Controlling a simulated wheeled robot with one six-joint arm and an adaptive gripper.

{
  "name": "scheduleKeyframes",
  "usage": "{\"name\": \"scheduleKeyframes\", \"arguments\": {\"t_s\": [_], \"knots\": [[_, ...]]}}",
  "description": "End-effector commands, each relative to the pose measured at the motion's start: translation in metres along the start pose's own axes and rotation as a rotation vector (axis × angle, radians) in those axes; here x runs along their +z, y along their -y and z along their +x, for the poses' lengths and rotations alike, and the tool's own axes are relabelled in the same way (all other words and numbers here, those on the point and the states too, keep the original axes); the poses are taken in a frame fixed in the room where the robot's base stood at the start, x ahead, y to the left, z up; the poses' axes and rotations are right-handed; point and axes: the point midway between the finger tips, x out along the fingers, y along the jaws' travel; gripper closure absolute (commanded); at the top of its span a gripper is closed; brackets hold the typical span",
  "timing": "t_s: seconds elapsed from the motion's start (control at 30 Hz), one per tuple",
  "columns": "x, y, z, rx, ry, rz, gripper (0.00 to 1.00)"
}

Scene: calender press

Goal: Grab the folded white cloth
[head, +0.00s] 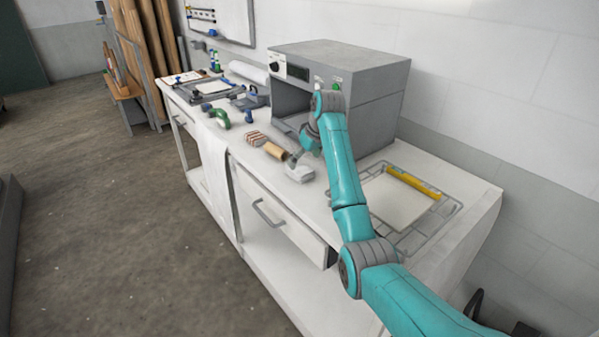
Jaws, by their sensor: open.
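A small pale block that looks like the folded white cloth (300,174) lies on the white bench top, in front of the grey press. My gripper (295,160) is small in the head view and sits just above and behind it, pointing down. My gripper is open. I cannot tell whether its fingers touch the cloth. Part of the cloth's far side is hidden by the gripper.
The grey press (368,92) stands close behind my gripper. A wooden roller (274,151) and a striped block (256,139) lie just left. A wire rack (448,212) with a pale sheet is at right. A long white cloth (217,170) hangs over the front edge.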

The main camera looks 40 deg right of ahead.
Motion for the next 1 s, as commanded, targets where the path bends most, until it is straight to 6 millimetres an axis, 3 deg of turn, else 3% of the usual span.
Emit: {"name": "scheduleKeyframes", "arguments": {"t_s": [0.3,0.6,0.87,1.0], "knots": [[0.001,0.003,0.041,0.0,0.002,0.0,0.06],[0.001,0.003,0.045,0.0,0.001,0.0,0.06],[0.001,0.003,0.045,0.0,0.001,0.0,0.68],[0.001,0.003,0.045,0.0,0.001,0.0,0.68]]}}
